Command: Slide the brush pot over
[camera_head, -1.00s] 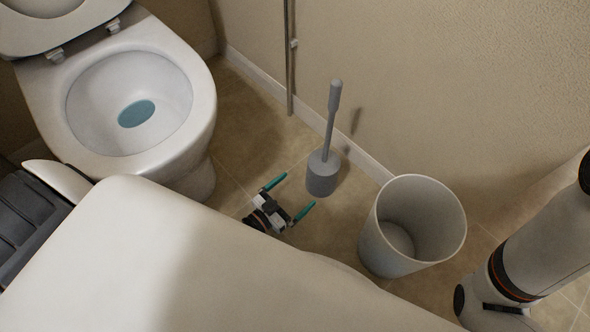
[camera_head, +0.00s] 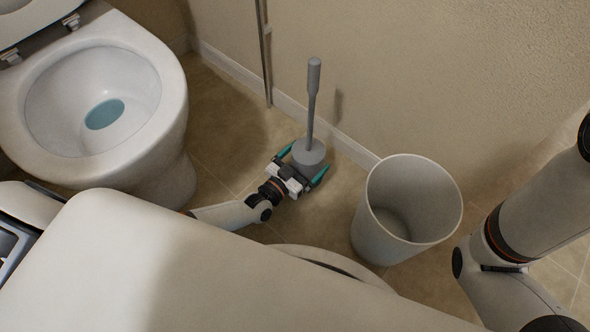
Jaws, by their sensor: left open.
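The brush pot (camera_head: 309,153) is a small grey pot standing upright on the tiled floor near the wall, with the grey toilet brush handle (camera_head: 313,90) rising from it. My left gripper (camera_head: 304,163) is low by the floor, with its two teal fingers open on either side of the pot. Whether the fingers touch the pot cannot be told. The pot's lower front is partly hidden by the gripper. My right arm shows at the right edge, but its gripper is out of view.
A white toilet (camera_head: 150,120) stands at the left. A pale open bin (camera_head: 367,225) stands right of the pot. The wall and its skirting (camera_head: 345,145) run close behind the pot. A thin metal pipe (camera_head: 265,60) runs down the wall. Bare floor lies between pot and toilet.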

